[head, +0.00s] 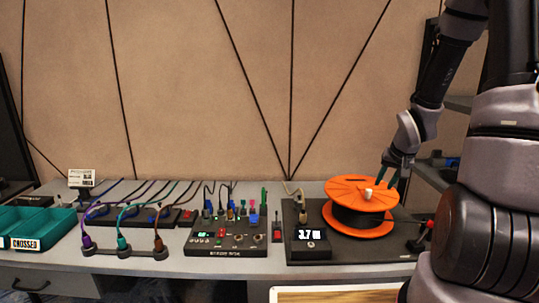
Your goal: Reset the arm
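My arm comes down from the upper right, and my gripper (395,176) hangs just above the right rear part of an orange cable spool (352,187). Its dark fingers look spread apart, with nothing seen between them. The spool lies flat, its upper and lower orange flanges around a dark winding, with a pale knob (368,195) at its centre. I cannot tell whether the fingertips touch the upper flange.
The spool sits on a dark board (294,232) with a display reading about 3.7. To its left are a test box (236,238) with several connectors, coloured cables (122,243) and teal bins (45,227). A wooden-edged panel (330,295) lies in front.

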